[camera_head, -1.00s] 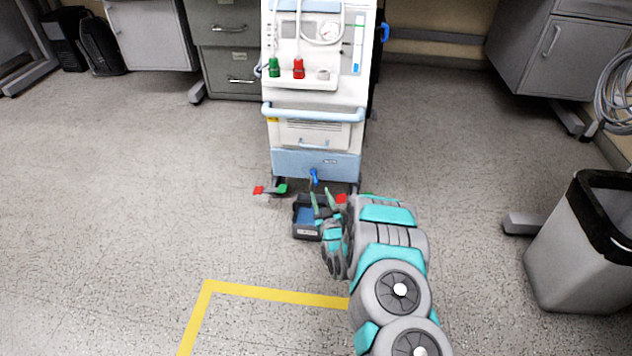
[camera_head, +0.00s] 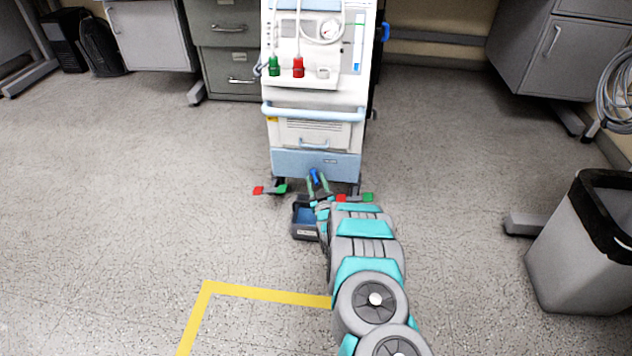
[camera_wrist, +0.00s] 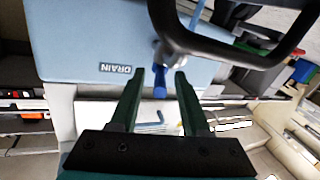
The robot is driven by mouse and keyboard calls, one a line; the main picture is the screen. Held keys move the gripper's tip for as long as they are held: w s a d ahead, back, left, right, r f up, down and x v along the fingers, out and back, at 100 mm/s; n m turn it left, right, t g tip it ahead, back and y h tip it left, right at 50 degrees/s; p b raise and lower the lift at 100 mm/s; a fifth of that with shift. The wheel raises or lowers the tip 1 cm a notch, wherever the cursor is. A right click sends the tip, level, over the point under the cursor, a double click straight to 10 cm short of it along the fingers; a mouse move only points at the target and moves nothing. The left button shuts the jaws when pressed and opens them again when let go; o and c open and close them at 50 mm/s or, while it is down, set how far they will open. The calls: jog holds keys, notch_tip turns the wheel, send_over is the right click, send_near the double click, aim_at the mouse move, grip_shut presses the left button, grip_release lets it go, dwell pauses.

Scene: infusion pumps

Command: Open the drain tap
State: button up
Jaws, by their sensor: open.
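The drain tap, a small blue handle (camera_head: 315,175), is low on the front of the white and light-blue machine (camera_head: 316,139). In the wrist view the blue tap (camera_wrist: 160,82) lies between the tips of my gripper, with the DRAIN label (camera_wrist: 116,69) on the panel beside it. My gripper (camera_head: 318,183) is open, its two green fingers one on each side of the tap. They also show in the wrist view (camera_wrist: 160,75). I cannot tell whether either finger touches the tap.
A dark tray with blue inside (camera_head: 305,220) stands on the floor below the tap. Red and green pedals (camera_head: 270,189) stick out at the machine's base. A grey bin (camera_head: 583,245) stands at right.

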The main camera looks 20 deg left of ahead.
jog(key=shift+c, duration=0.3)
grip_shut()
jog(key=shift+a+m+h+b, duration=0.3)
jog(key=shift+h+b, duration=0.1)
jog(key=shift+b, duration=0.1)
jog(key=shift+s+r+m+t+h+b, duration=0.1)
jog(key=shift+s+m+t+h+b, duration=0.05)
jog(key=shift+m+t+h+b, duration=0.45)
